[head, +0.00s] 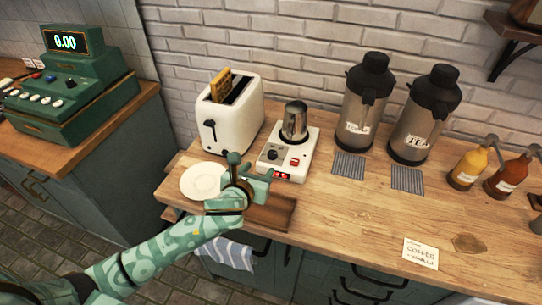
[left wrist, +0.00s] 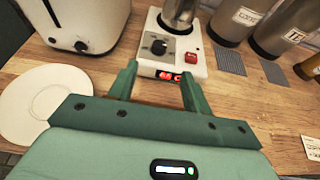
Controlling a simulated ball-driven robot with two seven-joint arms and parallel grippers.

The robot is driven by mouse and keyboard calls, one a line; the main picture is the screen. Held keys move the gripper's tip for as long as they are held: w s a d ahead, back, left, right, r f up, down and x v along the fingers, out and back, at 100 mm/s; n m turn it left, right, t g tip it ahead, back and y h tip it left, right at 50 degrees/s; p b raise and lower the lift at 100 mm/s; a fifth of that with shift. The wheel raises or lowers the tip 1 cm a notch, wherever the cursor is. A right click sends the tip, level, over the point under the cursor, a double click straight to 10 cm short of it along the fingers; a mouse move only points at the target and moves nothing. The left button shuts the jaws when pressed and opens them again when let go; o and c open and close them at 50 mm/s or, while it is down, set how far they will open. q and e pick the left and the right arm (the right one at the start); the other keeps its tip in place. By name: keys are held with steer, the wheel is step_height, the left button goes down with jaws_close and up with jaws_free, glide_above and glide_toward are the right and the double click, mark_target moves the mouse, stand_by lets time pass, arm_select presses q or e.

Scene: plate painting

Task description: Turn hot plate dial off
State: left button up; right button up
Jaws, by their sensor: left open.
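The white hot plate (head: 289,156) stands on the wooden counter, with a metal pot (head: 295,122) on its top. Its black dial (head: 273,154) is on the front left of its top face, beside a red switch (head: 294,161). A small red display is lit on its front edge. In the left wrist view, the dial (left wrist: 158,47) and the red switch (left wrist: 191,58) show ahead of the fingers. My left gripper (head: 252,168) is open and empty, just in front of the hot plate and apart from the dial. My right gripper is not in view.
A white toaster (head: 232,118) with bread in it stands left of the hot plate. A white plate (head: 203,181) lies by the left counter edge. Two dispensers (head: 364,105) stand to the right, with sauce bottles (head: 467,168) beyond. The counter's front middle is mostly clear.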

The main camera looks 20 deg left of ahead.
mark_target(272, 154)
arm_select(q)
steer(key=b+x, duration=0.3)
steer(key=x, duration=0.8)
steer(key=shift+f, duration=0.2)
steer(key=shift+w+f, duration=0.1)
steer(key=shift+w, duration=0.35)
steer(key=c, duration=1)
